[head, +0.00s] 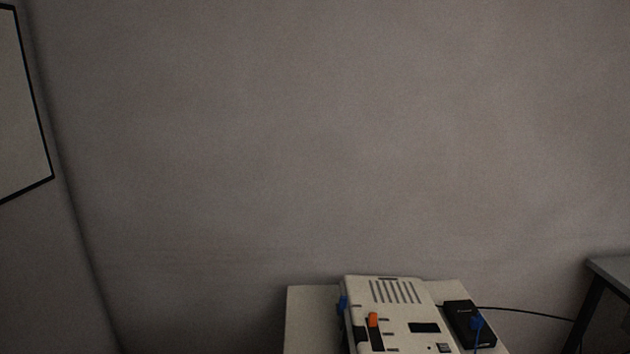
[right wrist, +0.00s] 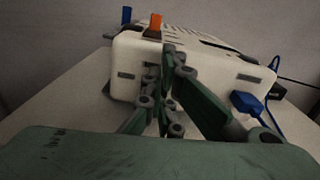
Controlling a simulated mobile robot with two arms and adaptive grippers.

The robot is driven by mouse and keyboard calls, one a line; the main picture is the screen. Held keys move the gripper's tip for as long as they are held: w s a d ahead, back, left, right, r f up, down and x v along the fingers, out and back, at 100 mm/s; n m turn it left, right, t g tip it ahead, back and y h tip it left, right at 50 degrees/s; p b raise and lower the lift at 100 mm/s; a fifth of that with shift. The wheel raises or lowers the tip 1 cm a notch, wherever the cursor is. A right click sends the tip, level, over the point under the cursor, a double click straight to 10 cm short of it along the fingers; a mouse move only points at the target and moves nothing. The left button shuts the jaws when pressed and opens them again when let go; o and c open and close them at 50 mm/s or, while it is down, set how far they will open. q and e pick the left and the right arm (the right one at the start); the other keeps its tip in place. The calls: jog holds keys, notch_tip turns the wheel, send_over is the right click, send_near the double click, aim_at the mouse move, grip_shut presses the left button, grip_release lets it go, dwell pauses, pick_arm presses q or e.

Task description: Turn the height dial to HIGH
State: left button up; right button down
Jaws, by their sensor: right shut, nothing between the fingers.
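A white box-shaped device (head: 395,293) with a vented top sits on a pale stand in the head view, and its side faces me in the right wrist view (right wrist: 205,82). An orange knob (head: 373,320) stands on its top, by a dark slot; it also shows in the right wrist view (right wrist: 156,22). I cannot tell which part is the height dial, and no HIGH mark is readable. My right gripper (right wrist: 169,62) is shut and empty, its fingertips in front of the device's near side; contact is unclear. My left gripper is not in view.
The pale stand top (head: 312,305) has bare room left of the device. A black box (head: 468,325) with a blue plug and cable stands at its right. A blue connector (right wrist: 247,103) is at the device's right side. A dark table (head: 612,268) is far right.

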jog(key=shift+d+f, duration=0.25)
jog(key=shift+d, duration=0.1)
jog(key=shift+s+d+f, duration=0.1)
jog(key=shift+f, duration=0.15)
dwell(0.3)
jog(key=shift+d+r, duration=0.15)
jog(key=shift+r, duration=0.15)
jog(key=shift+s+f, duration=0.1)
jog(key=shift+s, duration=0.15)
jog(key=s, duration=0.3)
jog(key=s+b, duration=0.1)
jog(key=s, duration=0.1)
jog(key=shift+s+d+r, duration=0.1)
jog(key=shift+d+r, duration=0.05)
jog(key=shift+r, duration=0.25)
